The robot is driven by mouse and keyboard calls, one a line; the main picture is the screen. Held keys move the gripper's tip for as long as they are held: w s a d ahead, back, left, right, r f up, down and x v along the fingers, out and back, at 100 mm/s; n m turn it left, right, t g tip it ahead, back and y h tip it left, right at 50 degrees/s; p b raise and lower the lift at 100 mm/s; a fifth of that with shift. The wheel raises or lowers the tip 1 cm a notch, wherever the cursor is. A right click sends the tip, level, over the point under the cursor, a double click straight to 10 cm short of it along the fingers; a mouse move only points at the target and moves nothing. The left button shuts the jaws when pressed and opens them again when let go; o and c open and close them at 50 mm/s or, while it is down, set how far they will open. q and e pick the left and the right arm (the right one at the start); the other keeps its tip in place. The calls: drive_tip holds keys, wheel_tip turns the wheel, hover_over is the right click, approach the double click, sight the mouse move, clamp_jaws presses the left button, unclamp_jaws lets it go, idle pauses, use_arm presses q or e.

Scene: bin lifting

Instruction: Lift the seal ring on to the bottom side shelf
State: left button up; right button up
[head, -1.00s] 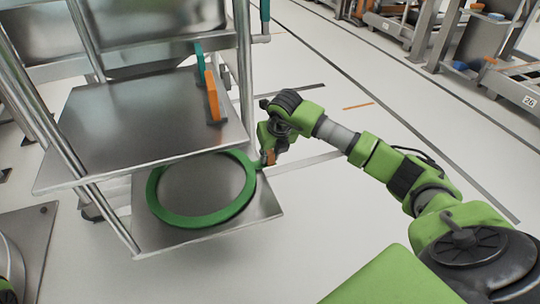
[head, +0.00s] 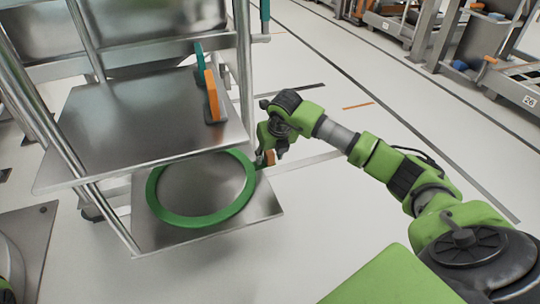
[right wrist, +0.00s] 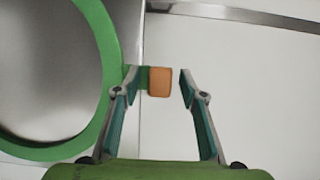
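The green seal ring (head: 163,210) lies on the bottom side shelf (head: 262,208), a metal plate low on the rack. Its upper left part is hidden under the shelf above. Its orange tab sticks out past the shelf's right edge. In the right wrist view the ring (right wrist: 112,60) is at the left and the orange tab (right wrist: 160,82) is near the middle. My right gripper (right wrist: 158,73) is open, with one finger on each side of the tab and a clear gap on the right side. It also shows in the head view (head: 268,157). My left gripper is not in view.
A larger metal shelf (head: 140,120) sits above the ring, with an orange handle (head: 212,95) and a teal handle on it. Rack posts (head: 245,70) stand near my right gripper. The floor (head: 330,220) to the right is clear. Another metal plate (head: 30,235) is at lower left.

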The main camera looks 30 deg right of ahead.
drive_tip(key=v, duration=1.2)
drive_tip(key=shift+s, duration=0.1)
